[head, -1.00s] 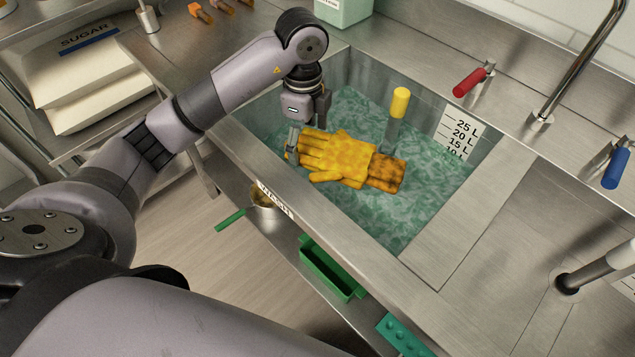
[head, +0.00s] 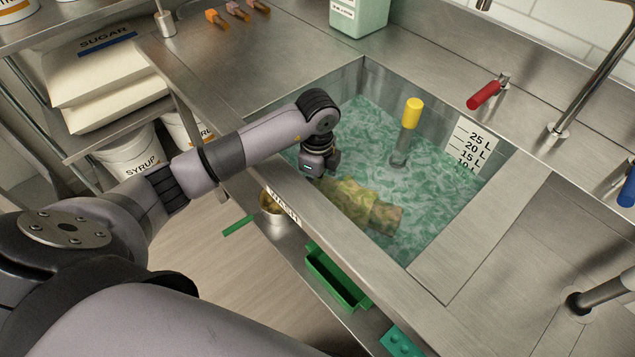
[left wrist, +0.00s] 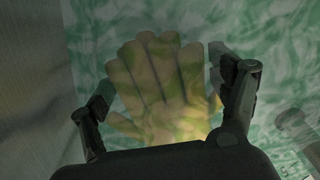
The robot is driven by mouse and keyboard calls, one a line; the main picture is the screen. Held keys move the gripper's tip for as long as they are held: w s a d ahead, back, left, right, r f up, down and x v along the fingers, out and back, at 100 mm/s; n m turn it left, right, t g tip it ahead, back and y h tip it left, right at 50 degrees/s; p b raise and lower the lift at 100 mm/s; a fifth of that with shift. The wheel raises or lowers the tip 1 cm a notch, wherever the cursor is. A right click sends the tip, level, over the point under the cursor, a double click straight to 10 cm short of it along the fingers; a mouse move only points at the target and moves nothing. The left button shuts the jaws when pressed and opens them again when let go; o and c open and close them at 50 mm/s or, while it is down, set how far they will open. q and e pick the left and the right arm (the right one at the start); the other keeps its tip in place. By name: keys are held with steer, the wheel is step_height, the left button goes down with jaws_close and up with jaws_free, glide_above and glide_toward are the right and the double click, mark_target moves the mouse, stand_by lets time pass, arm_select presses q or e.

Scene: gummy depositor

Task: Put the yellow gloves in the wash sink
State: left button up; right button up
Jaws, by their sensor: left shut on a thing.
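The yellow gloves (head: 358,205) are under the greenish water of the wash sink (head: 293,208), close to its near left wall, and look dim through the water. In the left wrist view the gloves (left wrist: 160,90) lie between the two fingers of my left gripper (left wrist: 160,95). My left gripper (head: 318,180) reaches down into the sink at the finger end of the gloves. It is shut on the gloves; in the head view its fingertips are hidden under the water. My right gripper is not in view.
A yellow-topped standpipe (head: 412,112) stands upright in the sink behind the gloves. A litre scale (head: 472,148) is on the far right wall. Red (head: 487,93) and blue (head: 628,188) tap handles and a green bin (head: 337,277) are nearby. Steel counter surrounds the sink.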

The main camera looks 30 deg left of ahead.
arm_select(q)
steer(key=shift+f, duration=0.1)
steer(key=o, duration=1)
step_height(320, 180, up, 12)
steer(key=shift+r, duration=0.2)
